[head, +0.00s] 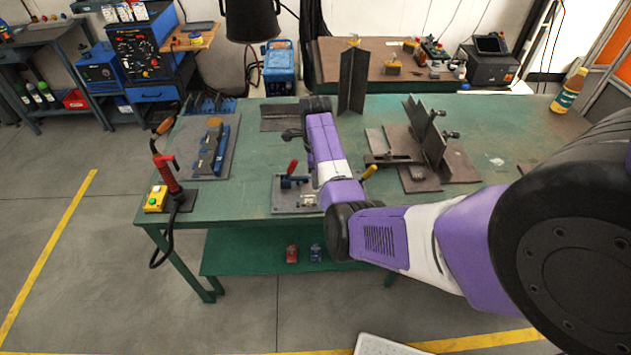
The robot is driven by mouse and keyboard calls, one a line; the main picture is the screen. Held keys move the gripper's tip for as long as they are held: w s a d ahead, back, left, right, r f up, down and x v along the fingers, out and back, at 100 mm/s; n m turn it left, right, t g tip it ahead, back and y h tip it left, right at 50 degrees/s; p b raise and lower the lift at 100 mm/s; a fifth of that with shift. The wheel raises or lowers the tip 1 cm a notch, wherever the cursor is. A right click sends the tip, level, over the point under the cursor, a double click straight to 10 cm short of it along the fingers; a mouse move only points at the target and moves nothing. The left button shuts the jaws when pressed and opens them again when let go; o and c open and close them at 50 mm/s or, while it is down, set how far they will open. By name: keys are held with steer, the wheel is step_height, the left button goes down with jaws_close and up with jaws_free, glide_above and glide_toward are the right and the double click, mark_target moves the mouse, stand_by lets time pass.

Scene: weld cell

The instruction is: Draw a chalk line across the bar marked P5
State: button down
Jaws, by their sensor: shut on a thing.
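My gripper (291,135) is small and dark at the far end of my purple and white arm, over the middle of the green welding table (235,205). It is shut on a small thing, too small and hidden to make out. Just behind it, a brown steel angle piece (280,117) lies on the table, partly hidden by my wrist. No P5 mark is legible, so I cannot tell which piece is the marked bar. I cannot make out any chalk or chalk line.
A clamp plate with a red handle (291,170) is in front of my gripper. An upright steel angle (353,82) and a clamped steel assembly (425,145) stand to the right. A torch (168,172) and yellow button box (156,199) are at the left edge.

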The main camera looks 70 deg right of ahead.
steer(key=shift+r, duration=2.2)
steer(key=shift+f, duration=0.15)
steer(key=b, duration=0.3)
glide_above(310, 196)
steer(key=s, duration=0.2)
steer(key=shift+w+d+f, duration=0.1)
steer(key=shift+d+f, duration=0.1)
steer(key=shift+f, duration=1.3)
steer(key=shift+w+d+f, duration=0.1)
steer(key=shift+d+f, duration=0.1)
steer(key=shift+f, duration=1.3)
steer(key=shift+f+b, duration=0.35)
steer(key=shift+f, duration=0.05)
steer(key=shift+w, duration=0.1)
steer(key=shift+w+a+r, duration=0.1)
steer(key=shift+w+a, duration=0.05)
steer(key=shift+w, duration=0.1)
steer(key=shift+w+a, duration=0.1)
steer(key=shift+w, duration=0.05)
steer(key=shift+w+a, duration=0.1)
steer(key=shift+w, duration=0.2)
